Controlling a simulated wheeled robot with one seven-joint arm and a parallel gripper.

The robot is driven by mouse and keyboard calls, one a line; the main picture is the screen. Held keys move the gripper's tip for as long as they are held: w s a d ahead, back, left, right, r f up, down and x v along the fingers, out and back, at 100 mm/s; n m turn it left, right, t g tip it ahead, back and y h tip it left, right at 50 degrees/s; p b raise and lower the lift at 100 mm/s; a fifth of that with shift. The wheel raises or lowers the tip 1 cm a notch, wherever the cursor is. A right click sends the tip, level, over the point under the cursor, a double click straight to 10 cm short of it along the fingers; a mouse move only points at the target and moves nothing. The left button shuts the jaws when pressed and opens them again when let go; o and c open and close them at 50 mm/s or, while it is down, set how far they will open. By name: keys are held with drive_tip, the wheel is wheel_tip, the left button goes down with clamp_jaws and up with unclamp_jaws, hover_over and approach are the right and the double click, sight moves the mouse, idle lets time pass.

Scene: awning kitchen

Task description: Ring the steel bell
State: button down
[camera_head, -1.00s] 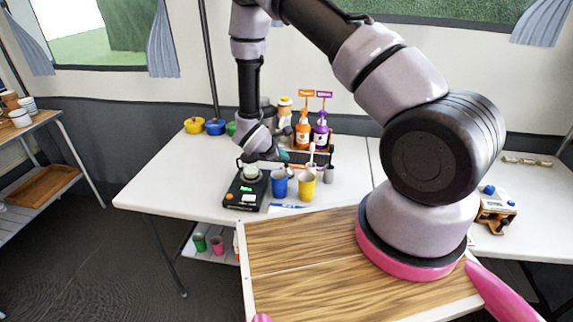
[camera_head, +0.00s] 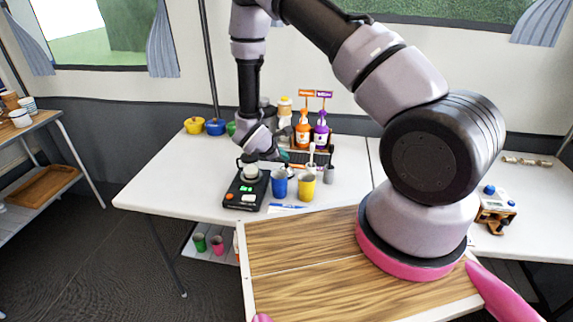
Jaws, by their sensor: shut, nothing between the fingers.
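The steel bell appears to be the small silvery dome (camera_head: 290,171) on the white table, just behind the blue cup; it is small and partly hidden. My gripper (camera_head: 282,157) is at the end of the arm that hangs down over the table. It is shut and empty, close above and behind the silvery dome. I cannot tell whether it touches it.
A blue cup (camera_head: 279,183) and a yellow cup (camera_head: 306,187) stand in front. A black scale (camera_head: 246,192) with a pale vessel is to the left. Orange (camera_head: 303,131) and purple (camera_head: 321,133) bottles stand behind.

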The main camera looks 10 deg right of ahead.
sight(284, 168)
drive_tip(key=shift+f, duration=0.1)
idle(0.5)
drive_tip(key=shift+f, duration=0.3)
drive_tip(key=shift+f, duration=0.4)
idle(0.5)
idle(0.4)
drive_tip(key=shift+r, duration=0.8)
drive_tip(key=shift+r, duration=0.1)
drive_tip(key=shift+r, duration=2.45)
